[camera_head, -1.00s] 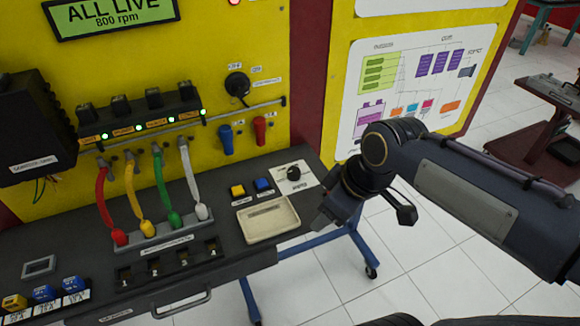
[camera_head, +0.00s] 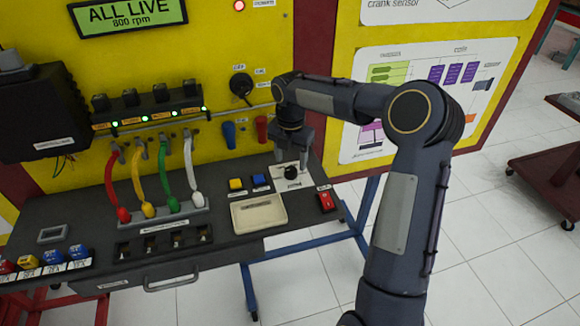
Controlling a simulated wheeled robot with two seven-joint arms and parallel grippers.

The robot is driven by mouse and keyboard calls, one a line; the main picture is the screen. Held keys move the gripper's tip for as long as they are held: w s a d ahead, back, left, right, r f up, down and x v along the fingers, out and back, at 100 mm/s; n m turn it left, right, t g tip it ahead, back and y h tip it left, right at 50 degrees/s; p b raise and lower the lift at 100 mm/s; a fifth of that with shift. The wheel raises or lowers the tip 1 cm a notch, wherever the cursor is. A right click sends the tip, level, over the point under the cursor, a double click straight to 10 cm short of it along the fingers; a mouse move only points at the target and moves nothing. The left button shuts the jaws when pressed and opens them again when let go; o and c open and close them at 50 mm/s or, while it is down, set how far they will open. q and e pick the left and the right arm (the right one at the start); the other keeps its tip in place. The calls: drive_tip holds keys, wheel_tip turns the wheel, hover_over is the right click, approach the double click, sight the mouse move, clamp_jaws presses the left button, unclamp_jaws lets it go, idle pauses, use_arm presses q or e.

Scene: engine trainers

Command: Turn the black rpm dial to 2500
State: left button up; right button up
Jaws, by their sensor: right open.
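The black rpm dial (camera_head: 291,172) sits on a pale square plate at the right part of the dark bench top. My right gripper (camera_head: 292,158) points down just above and behind the dial, its fingers apart. I cannot tell whether the fingers reach around the dial or touch it. The green display (camera_head: 128,14) at the top left reads "ALL LIVE" and "800 rpm". My left gripper does not show.
A beige tray (camera_head: 258,214), a yellow button (camera_head: 236,184), a blue button (camera_head: 260,180) and a red switch (camera_head: 326,200) surround the dial. Coloured leads (camera_head: 165,180) stand to the left. Blue and red plugs hang on the yellow panel (camera_head: 215,60) behind.

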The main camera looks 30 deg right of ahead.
sight(291, 170)
drive_tip(key=shift+f, duration=1.85)
drive_tip(key=c, duration=1)
